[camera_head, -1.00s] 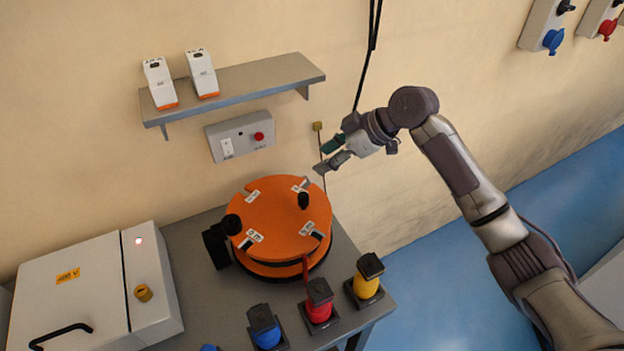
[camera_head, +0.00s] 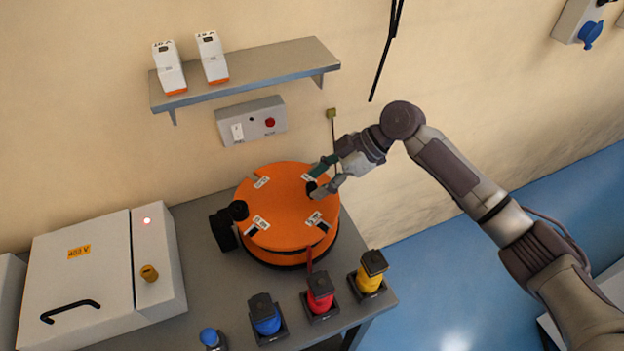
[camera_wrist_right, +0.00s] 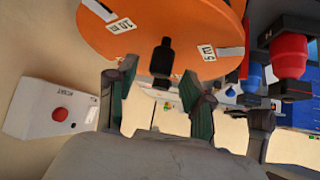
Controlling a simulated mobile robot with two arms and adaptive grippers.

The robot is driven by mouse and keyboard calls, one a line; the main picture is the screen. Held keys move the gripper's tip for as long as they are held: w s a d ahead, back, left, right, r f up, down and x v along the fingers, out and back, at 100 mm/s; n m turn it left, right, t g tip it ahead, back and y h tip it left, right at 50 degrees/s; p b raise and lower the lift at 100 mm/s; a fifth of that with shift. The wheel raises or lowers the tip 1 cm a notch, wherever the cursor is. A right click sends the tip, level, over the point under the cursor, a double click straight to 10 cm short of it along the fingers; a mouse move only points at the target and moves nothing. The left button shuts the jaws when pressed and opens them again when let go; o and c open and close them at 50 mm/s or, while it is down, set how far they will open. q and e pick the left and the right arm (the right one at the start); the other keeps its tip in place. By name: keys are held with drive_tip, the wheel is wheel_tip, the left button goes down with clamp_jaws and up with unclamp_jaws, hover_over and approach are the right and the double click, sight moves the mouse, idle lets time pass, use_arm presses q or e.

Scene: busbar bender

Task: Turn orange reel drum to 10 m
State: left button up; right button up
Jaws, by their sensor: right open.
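The orange reel drum (camera_head: 282,205) stands on the grey bench, with white length labels and dark slots around its top. A black knob (camera_wrist_right: 162,57) stands up from the drum top near its edge. In the right wrist view the label "10 m" (camera_wrist_right: 121,26) lies left of the knob and "5 m" (camera_wrist_right: 208,52) right of it. My right gripper (camera_head: 318,179) is open at the drum's back right edge. In the right wrist view its fingers (camera_wrist_right: 158,78) stand apart with the knob in line with the gap; contact is not visible. My left gripper is out of view.
Blue (camera_head: 265,318), red (camera_head: 320,294) and yellow (camera_head: 369,276) connectors stand in front of the drum. A white cabinet (camera_head: 80,270) is at left. A shelf (camera_head: 270,68) and a control box with a red button (camera_head: 250,121) are on the wall behind.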

sight(287, 204)
drive_tip(key=shift+x, duration=1.3)
clamp_jaws()
